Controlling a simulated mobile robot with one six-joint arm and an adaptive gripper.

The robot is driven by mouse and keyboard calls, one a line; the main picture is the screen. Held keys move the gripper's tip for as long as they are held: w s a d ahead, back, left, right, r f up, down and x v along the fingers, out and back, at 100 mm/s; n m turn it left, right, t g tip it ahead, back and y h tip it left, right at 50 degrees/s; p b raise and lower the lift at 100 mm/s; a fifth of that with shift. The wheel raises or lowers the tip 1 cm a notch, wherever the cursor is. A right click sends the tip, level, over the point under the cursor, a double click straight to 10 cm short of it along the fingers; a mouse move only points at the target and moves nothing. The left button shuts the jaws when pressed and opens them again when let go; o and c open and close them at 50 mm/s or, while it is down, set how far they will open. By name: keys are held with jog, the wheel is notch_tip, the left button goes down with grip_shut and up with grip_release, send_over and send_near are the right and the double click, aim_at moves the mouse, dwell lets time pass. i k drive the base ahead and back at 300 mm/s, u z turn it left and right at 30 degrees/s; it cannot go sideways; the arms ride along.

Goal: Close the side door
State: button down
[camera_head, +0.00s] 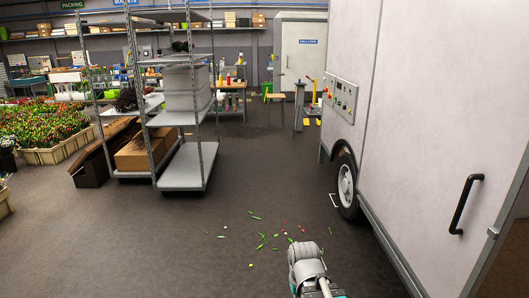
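A large white vehicle or trailer body (398,70) stands along the right side. Its side carries a white door panel (440,130) with a black vertical bar handle (466,204) near the right edge. Beyond that edge, a darker strip with a small metal fitting (493,232) shows at the far right. I cannot tell how far the door stands open. A grey part of my arm shows at the bottom, left of and apart from the handle. My gripper's fingers do not show.
A wheel (347,186) and control panel (341,97) are on the vehicle's side. A metal shelf rack (184,168) with boxes stands left. Petals and leaves (265,240) litter the floor. A yellow-handled post (309,100) stands behind. The middle floor is mostly clear.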

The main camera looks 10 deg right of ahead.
aim_at(444, 169)
jog(key=z, duration=0.2)
jog(key=i, duration=2.3)
jog(key=z, duration=0.45)
jog(key=i, duration=1.4)
jog(key=z, duration=0.2)
